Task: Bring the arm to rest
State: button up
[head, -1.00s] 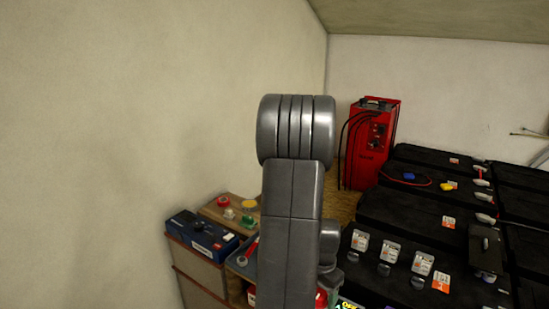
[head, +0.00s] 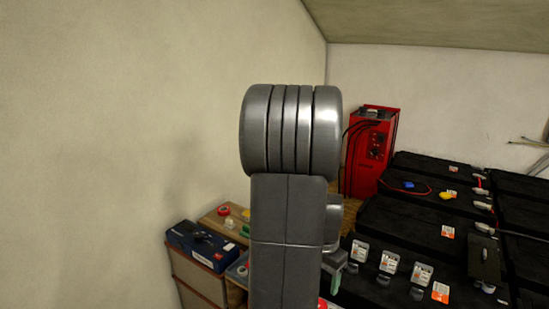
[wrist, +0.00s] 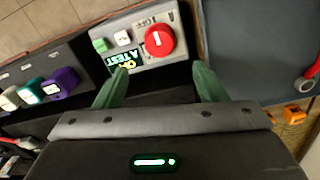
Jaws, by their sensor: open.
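My arm (head: 287,240) rises through the middle of the head view, a grey link topped by a round ribbed joint. My gripper shows in the wrist view (wrist: 160,88) with its two green fingers apart and nothing between them. In the head view only a bit of green finger shows beside the arm's lower right. Beyond the fingers in the wrist view is a grey panel (wrist: 137,38) with a red round knob (wrist: 160,40), a green button and a small lit display. The gripper does not appear to touch it.
Black battery blocks (head: 400,216) fill the right side. A red charger (head: 370,150) stands behind them by the wall. At left, a blue box (head: 203,246) sits on a wooden cabinet beside small coloured items. The wall at left is bare.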

notch_tip(320, 180, down, 10)
jog(key=shift+s+d+f+b, duration=0.1)
jog(key=shift+s+b, duration=0.05)
jog(key=shift+b, duration=0.95)
jog(key=shift+f, duration=0.1)
jog(key=n, duration=0.3)
jog(key=shift+n+p, duration=0.3)
jog(key=shift+n, duration=0.1)
jog(key=n+p, duration=0.1)
jog(key=n, duration=0.4)
jog(key=n+p, duration=0.1)
jog(key=n, duration=0.8)
jog(key=shift+p, duration=0.4)
